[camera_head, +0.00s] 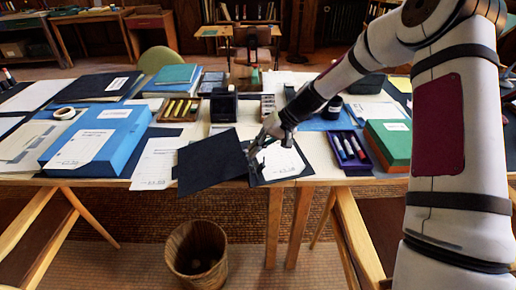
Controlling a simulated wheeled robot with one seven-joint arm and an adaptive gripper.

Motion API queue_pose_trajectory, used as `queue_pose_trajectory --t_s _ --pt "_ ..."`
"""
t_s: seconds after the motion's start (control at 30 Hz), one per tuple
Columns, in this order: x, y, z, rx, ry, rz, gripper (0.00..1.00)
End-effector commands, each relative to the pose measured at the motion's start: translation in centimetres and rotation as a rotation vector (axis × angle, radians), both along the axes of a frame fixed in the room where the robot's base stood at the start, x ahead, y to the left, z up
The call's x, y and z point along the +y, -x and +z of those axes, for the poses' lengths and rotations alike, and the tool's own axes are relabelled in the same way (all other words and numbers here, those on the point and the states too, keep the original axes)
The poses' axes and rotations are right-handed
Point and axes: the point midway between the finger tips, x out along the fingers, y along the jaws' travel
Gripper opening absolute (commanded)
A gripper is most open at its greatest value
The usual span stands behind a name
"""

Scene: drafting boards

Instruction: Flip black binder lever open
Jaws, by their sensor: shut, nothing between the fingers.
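A black binder (210,163) lies open near the front edge of the table, its left cover tilted and reaching past the edge. White paper (281,162) lies on its right side. My gripper (256,155) is shut and empty, over the binder's middle where the ring mechanism would be. My arm comes in from the right. The lever is too small and too covered by the gripper to make out, so I cannot tell its position or whether the fingers touch it.
A blue box (98,142) and loose papers (158,163) lie to the left. A purple tray (350,150) with markers and a green box (388,141) stand to the right. Black holders (223,105) stand behind. A wicker basket (196,252) is on the floor below.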

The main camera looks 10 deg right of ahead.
Motion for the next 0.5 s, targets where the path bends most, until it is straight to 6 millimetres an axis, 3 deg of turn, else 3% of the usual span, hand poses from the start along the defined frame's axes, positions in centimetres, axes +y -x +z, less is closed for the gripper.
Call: queue_pose_trajectory --t_s 0.5 --pt "0.0 0.0 1.6 0.001 -0.001 0.000 0.00"
